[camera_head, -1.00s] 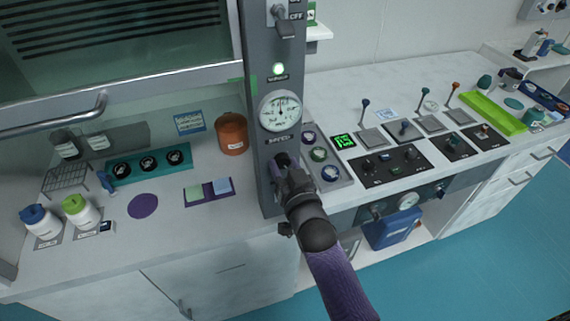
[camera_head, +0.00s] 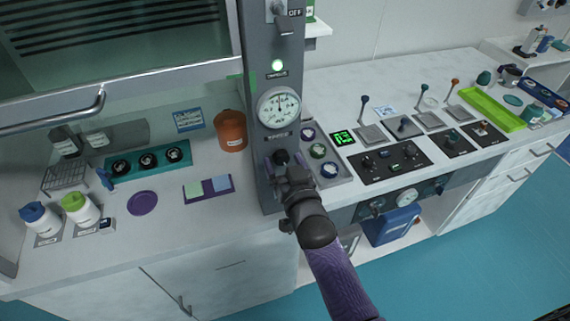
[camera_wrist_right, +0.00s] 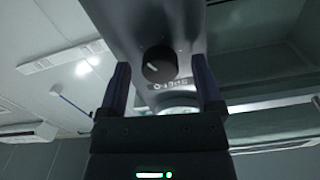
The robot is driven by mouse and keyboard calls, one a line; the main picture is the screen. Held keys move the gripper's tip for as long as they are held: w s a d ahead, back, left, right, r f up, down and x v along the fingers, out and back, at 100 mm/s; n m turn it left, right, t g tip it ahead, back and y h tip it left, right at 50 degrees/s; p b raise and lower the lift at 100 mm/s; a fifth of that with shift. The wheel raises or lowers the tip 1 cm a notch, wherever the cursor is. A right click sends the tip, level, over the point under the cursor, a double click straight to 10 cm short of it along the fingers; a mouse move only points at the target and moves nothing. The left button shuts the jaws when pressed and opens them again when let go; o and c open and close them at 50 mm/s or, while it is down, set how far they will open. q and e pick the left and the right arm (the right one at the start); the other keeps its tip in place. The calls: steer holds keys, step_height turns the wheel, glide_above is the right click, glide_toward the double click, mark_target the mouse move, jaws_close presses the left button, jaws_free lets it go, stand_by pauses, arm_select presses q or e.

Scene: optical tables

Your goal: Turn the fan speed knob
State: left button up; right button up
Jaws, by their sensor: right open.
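The fan speed knob (camera_head: 281,156) is a round black knob on the front of the grey column, below a white dial gauge (camera_head: 278,107). In the right wrist view the knob (camera_wrist_right: 159,64) shows a white pointer line, with a partly readable speed label beside it. My right gripper (camera_head: 287,163) is at the column in front of the knob. In the wrist view its two dark fingers (camera_wrist_right: 160,88) are apart, one on each side of the knob, with visible gaps and no contact. My left gripper is not in view.
A green lamp (camera_head: 277,66) and a switch lever sit higher on the column. Right of it are a panel of round knobs (camera_head: 319,152), a green display (camera_head: 342,138) and upright levers. An orange-brown pot (camera_head: 231,131) stands close on the left.

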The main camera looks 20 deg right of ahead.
steer(key=shift+s, duration=0.35)
steer(key=s+p, duration=0.1)
steer(key=s, duration=0.8)
steer(key=shift+s+d, duration=0.15)
steer(key=shift+d, duration=0.05)
steer(key=s+a+f+n+g+b, duration=0.1)
steer(key=s+f+g+b, duration=0.25)
steer(key=f, duration=1.05)
steer(key=s+f+n+g+b, duration=0.1)
steer(key=s+f+g+b, duration=0.3)
steer(key=f, duration=0.9)
steer(key=s+d+f+g+b, duration=0.1)
steer(key=s+d+f+g, duration=0.1)
steer(key=s+f, duration=0.4)
steer(key=s+d+f+n+g+b, duration=0.1)
steer(key=s+f+g+b, duration=0.1)
steer(key=s+f+g, duration=0.2)
steer(key=s+d+f+g+b, duration=0.2)
steer(key=s+f+g, duration=0.2)
steer(key=s+f, duration=0.5)
steer(key=s, duration=0.6)
steer(key=shift+s+d+f+n+h, duration=0.25)
steer(key=shift+s+d+n+h, duration=0.05)
steer(key=shift+n+h, duration=0.1)
